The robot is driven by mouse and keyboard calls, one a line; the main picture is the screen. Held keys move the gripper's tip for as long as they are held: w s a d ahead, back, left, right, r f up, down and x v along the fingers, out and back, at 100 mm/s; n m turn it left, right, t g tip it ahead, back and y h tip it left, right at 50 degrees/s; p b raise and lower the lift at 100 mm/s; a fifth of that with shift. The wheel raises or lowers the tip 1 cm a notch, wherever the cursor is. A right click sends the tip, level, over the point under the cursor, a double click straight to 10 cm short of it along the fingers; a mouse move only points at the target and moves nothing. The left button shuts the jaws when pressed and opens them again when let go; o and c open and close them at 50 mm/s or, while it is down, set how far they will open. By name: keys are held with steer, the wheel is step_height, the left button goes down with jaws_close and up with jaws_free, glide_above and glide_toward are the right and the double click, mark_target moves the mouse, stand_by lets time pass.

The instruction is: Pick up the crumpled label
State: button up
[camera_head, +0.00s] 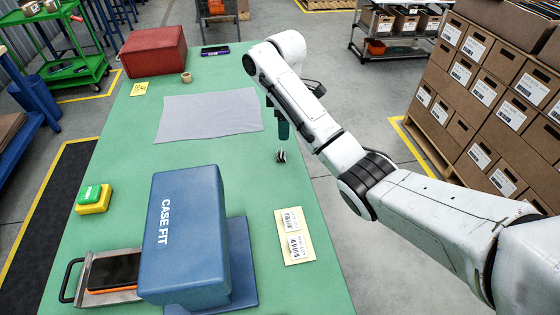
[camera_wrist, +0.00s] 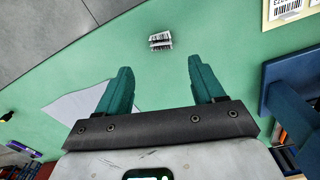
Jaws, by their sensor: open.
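The crumpled label (camera_head: 280,156) is a small white piece with black bars on the green table, close to its right edge. In the wrist view the crumpled label (camera_wrist: 160,41) lies beyond the gap between my fingertips, apart from them and roughly centred. My gripper (camera_wrist: 159,64) is open, with two teal fingers and nothing between them. In the head view my gripper (camera_head: 279,127) hangs just behind the label, partly hidden by my arm.
A flat label sheet (camera_head: 295,236) and the blue CASE FIT box (camera_head: 182,232) stand nearer. A grey cloth (camera_head: 208,115) lies to the left, with a red box (camera_head: 154,51) behind. The green table (camera_head: 120,160) is bare around the label.

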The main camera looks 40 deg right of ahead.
steer(key=b, duration=0.4)
glide_above(285, 153)
steer(key=f, duration=0.6)
steer(key=shift+w+a, duration=0.1)
steer(key=shift+w, duration=0.1)
steer(key=shift+s+f+p, duration=0.1)
steer(key=shift+f+p, duration=0.3)
steer(key=shift+f, duration=2.3)
steer(key=c, duration=1.1)
steer(key=shift+r, duration=0.2)
steer(key=shift+c, duration=0.2)
